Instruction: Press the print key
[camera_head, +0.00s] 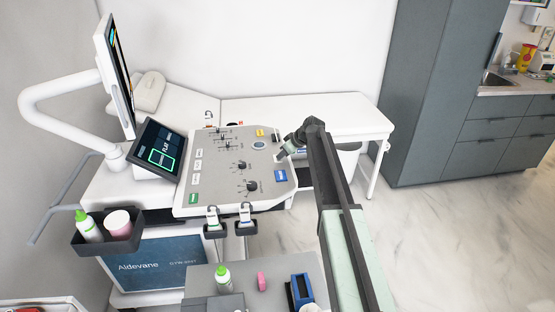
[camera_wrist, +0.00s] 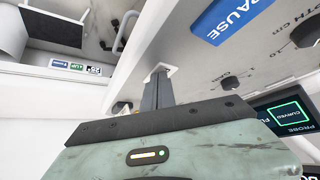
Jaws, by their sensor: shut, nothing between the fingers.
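The control panel (camera_head: 215,180) of the white ultrasound cart slopes in the middle of the head view. It carries a yellow key (camera_head: 260,132), a blue key (camera_head: 281,176), a green key (camera_head: 193,198) and several white keys on its left. The blue key reads PAUSE in the wrist view (camera_wrist: 228,17). I cannot read which key is the print key. My gripper (camera_head: 281,155) is shut and empty, at the panel's right edge, above the blue key. In the wrist view its tip (camera_wrist: 159,73) is at a small pale square; contact cannot be told.
Several black knobs (camera_head: 252,186) stand up from the panel. A tilted touchscreen (camera_head: 158,148) is at its left, below a monitor (camera_head: 115,70) on a white arm. Two probes (camera_head: 213,217) hang at the front edge. A white couch (camera_head: 300,115) stands behind.

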